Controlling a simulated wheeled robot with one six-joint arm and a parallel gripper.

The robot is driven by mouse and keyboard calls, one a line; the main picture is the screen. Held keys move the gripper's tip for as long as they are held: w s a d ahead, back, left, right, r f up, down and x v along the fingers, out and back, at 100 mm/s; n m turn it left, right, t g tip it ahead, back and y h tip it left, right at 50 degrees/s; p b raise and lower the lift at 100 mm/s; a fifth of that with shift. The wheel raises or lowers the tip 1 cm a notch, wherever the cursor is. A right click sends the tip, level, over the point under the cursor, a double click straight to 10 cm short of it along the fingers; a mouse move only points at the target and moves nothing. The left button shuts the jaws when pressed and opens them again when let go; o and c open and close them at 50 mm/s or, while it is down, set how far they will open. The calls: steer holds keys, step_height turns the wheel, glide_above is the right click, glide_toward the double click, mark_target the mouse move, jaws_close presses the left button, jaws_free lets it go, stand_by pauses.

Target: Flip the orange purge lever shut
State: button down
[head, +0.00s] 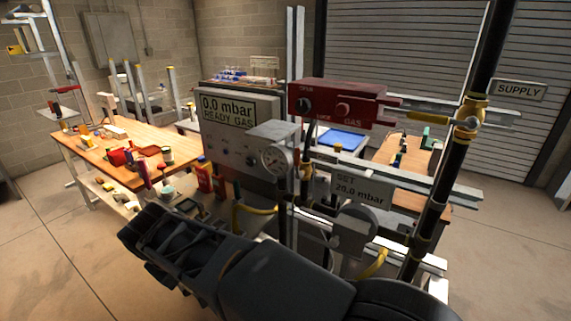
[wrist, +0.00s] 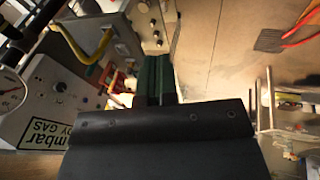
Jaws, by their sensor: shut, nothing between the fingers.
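I cannot clearly make out the orange purge lever in either view. The grey gas panel (head: 225,135) reads 0.0 mbar, READY GAS, and has a round gauge (head: 276,159) at its lower right. A bent yellow pipe (wrist: 100,45) and small red-orange parts lie left of my gripper there. My gripper (wrist: 156,58) is shut and empty, with dark green fingers. In the head view my dark arm crosses low, in front of the panel, and hides what is behind it.
A red gas box (head: 336,103) is right of the panel. A black pipe (head: 455,165) with a yellow-handled valve (head: 466,118) stands at the right. A grey plate (head: 359,188) reads SET 20.0 mbar. A wooden workbench (head: 128,148) holds tools at left. Floor at front left is clear.

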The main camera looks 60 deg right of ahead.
mark_target(298, 164)
steer(key=w+d+r+m+g+h+b, duration=0.1)
steer(key=w+d+r+m+g+h, duration=0.1)
steer(key=d, duration=0.6)
steer(key=w+d+r+m+g+h+b, duration=0.1)
steer(key=d+r+g+h, duration=0.3)
steer(key=d, duration=0.5)
steer(key=w+d+r+m+g+h+b, duration=0.1)
steer(key=w+d+r+g+h, duration=0.3)
steer(key=d, duration=0.4)
steer(key=shift+d+m+g+h, duration=0.35)
steer(key=shift+m+g+h, duration=0.35)
steer(key=shift+m+h, duration=0.25)
steer(key=shift+d, duration=0.1)
steer(key=shift+s+a+p+x, duration=0.25)
steer(key=shift+s+p+x, duration=0.25)
steer(key=shift+x, duration=1.6)
steer(key=shift+s+a+p+x, duration=0.25)
steer(key=shift+p+x, duration=0.5)
steer(key=shift+x, duration=1.35)
steer(key=shift+s+a+p+x, duration=0.2)
steer(key=shift+s+p+x, duration=0.3)
steer(key=shift+x, duration=1.6)
steer(key=shift+w, duration=0.1)
